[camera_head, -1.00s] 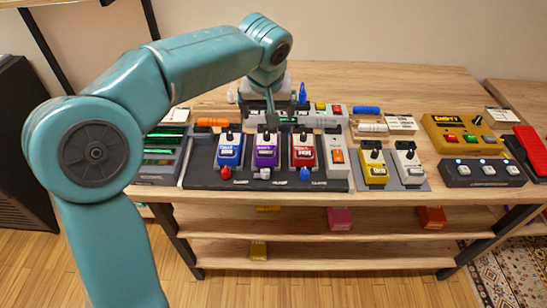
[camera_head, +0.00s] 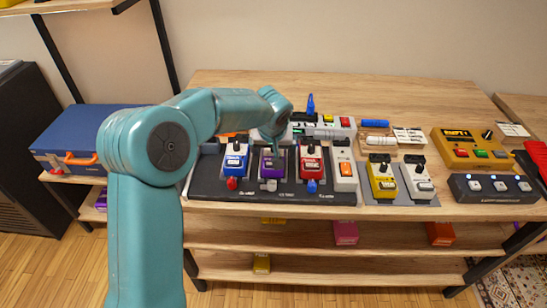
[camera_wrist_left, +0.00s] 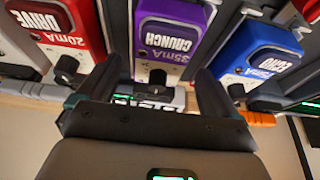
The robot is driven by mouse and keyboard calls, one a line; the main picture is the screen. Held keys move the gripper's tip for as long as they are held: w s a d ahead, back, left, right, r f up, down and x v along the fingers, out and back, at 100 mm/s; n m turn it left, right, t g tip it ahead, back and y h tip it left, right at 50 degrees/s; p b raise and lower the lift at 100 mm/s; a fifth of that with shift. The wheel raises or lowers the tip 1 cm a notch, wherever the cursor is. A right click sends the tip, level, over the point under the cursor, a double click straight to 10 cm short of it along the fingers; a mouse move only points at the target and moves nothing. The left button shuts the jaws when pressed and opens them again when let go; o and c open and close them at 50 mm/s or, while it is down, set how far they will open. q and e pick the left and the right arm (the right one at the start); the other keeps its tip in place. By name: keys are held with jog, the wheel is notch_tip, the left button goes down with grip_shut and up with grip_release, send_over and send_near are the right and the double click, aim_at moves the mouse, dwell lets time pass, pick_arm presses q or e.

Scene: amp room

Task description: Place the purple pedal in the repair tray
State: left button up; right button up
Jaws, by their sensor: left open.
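The purple pedal (camera_head: 270,163) stands on a black pedalboard (camera_head: 270,198), between a blue pedal (camera_head: 233,160) and a red pedal (camera_head: 311,163). My left gripper (camera_head: 276,138) is over the knob end of the purple pedal in the head view. In the left wrist view, the gripper (camera_wrist_left: 158,72) is open, with one finger on each side of the purple pedal's (camera_wrist_left: 168,38) knob end. I cannot tell whether the fingers touch it. No thing in view can surely be told as the repair tray. My right gripper is not in view.
A white pedal (camera_head: 343,170) stands right of the red one. A yellow pedal (camera_head: 382,178) and another white pedal (camera_head: 417,178) stand on a grey mat. A blue case (camera_head: 85,132) with an orange handle is at the left. Bare bench lies along the back.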

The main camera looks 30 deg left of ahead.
pick_arm(q)
jog(key=shift+x, duration=0.8)
jog(key=shift+r, duration=0.1)
jog(key=c, duration=1.6)
